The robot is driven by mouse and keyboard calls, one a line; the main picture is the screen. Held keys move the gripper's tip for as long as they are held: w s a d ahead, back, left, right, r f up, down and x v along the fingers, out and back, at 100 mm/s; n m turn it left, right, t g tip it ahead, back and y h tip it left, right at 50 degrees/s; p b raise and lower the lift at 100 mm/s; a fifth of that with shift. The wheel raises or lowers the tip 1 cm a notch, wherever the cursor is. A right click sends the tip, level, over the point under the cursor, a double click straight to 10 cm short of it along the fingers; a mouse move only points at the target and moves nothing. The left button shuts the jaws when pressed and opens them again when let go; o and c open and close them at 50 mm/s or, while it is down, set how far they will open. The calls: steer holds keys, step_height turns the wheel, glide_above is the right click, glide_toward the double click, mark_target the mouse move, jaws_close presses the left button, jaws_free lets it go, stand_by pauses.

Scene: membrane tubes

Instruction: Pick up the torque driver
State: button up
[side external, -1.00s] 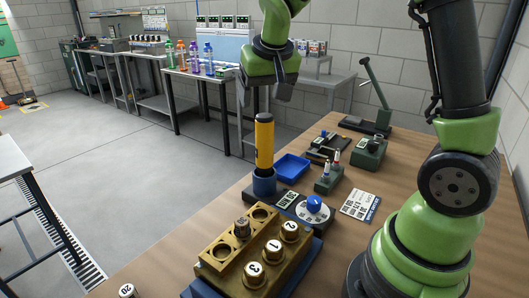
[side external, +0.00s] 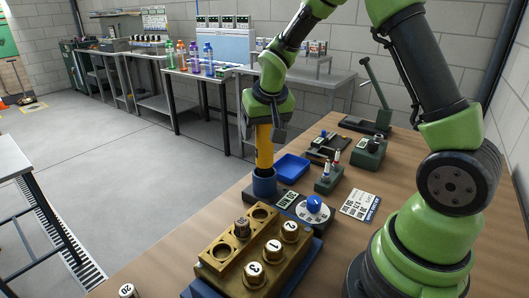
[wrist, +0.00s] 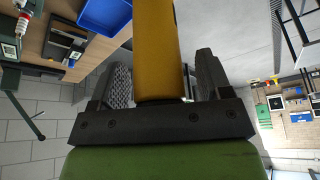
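The torque driver (side external: 264,152), a yellow-orange cylinder, stands upright with its lower end in a dark blue round holder (side external: 264,185). My gripper (side external: 264,130) points down over the driver's top, with a dark finger on either side. In the wrist view, the yellow driver (wrist: 158,50) runs between the two fingers of my gripper (wrist: 162,72). A clear gap shows on the driver's right and a small one on its left, so the fingers are open around it. The driver's top end is near the gripper's palm.
A brass block (side external: 254,250) with numbered caps stands in front of the holder. A blue tray (side external: 292,168), a green rack (side external: 328,180) and a white dial with a blue knob (side external: 314,207) are to the right. A lever press (side external: 372,122) stands farther back.

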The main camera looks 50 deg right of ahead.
steer(key=c, duration=1)
steer(key=shift+r, duration=0.2)
